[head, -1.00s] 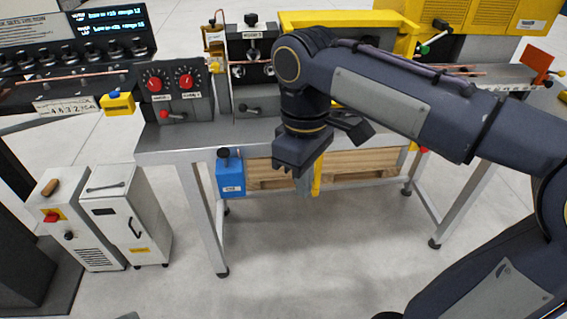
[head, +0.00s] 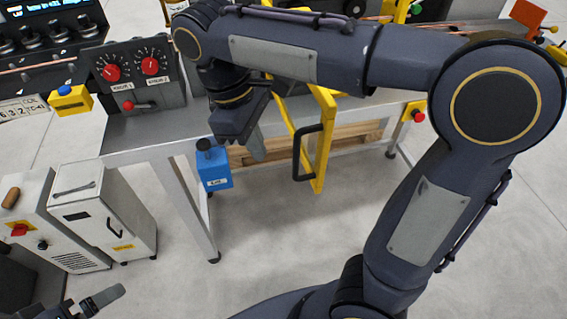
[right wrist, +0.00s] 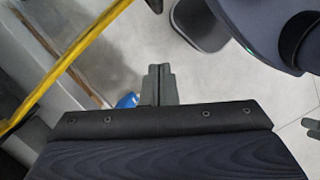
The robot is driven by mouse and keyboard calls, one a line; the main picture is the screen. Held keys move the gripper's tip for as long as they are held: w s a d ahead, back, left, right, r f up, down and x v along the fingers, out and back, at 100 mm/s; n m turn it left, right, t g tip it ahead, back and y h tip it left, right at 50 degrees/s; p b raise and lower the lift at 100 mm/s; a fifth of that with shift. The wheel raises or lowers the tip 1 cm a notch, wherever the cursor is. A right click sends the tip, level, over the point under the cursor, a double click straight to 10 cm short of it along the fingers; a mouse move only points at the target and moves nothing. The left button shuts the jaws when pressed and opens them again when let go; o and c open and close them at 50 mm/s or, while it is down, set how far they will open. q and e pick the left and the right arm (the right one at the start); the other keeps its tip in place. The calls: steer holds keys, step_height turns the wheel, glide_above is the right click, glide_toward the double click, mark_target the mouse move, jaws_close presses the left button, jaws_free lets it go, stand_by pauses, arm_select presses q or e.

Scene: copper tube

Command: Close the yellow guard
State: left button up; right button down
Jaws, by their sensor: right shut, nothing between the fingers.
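The yellow guard (head: 323,145) is a frame of yellow bars with a black handle (head: 305,152). Its lower part hangs in front of the table's front edge; my right arm hides its upper part. In the right wrist view a yellow bar (right wrist: 62,62) crosses the upper left. My right gripper (head: 252,150) is shut and empty, pointing down to the left of the handle and apart from it. Its fingertips also show in the right wrist view (right wrist: 159,72). Part of my left gripper (head: 90,303) shows at the bottom left; its opening is unclear.
A blue box (head: 216,170) hangs at the table's front, close to my right gripper. A panel with red knobs (head: 132,72) stands on the table (head: 150,140). White cabinets (head: 105,215) stand at the left. The floor in front is clear.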

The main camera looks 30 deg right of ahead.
steer(key=s+d+f+p, duration=0.1)
steer(key=s+d+f, duration=0.2)
steer(key=f, duration=0.1)
steer(key=shift+s+d+f, duration=0.15)
steer(key=shift+s+d, duration=0.1)
steer(key=shift+d, duration=0.05)
steer(key=shift+d, duration=0.1)
